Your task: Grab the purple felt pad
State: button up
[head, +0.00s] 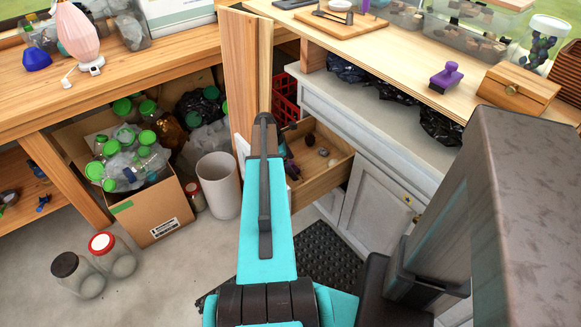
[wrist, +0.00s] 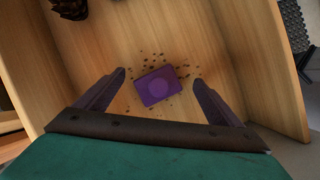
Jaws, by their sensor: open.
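The purple felt pad (wrist: 157,87) lies flat on the light wood bottom of the open drawer (wrist: 240,35), with small dark specks scattered around it. In the wrist view my gripper (wrist: 159,78) is open, its two purple fingers spread on either side of the pad, and nothing is held. The height left between fingertips and pad is hard to judge. In the head view the drawer (head: 328,178) is partly behind my arm, which hides the pad and most of my gripper there.
Drawer walls stand close around my gripper. A dark brown scaly object (wrist: 70,8) sits at the drawer's upper left in the wrist view. A wooden post (head: 240,75) and white bin (head: 218,185) stand left of my arm. A purple-handled stamp (head: 446,78) is on the counter.

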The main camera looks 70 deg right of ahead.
aim_at(291, 162)
jog(key=shift+c, duration=0.2)
jog(key=c, duration=1.1)
jog(key=shift+r, duration=0.1)
jog(key=shift+r, duration=4.9)
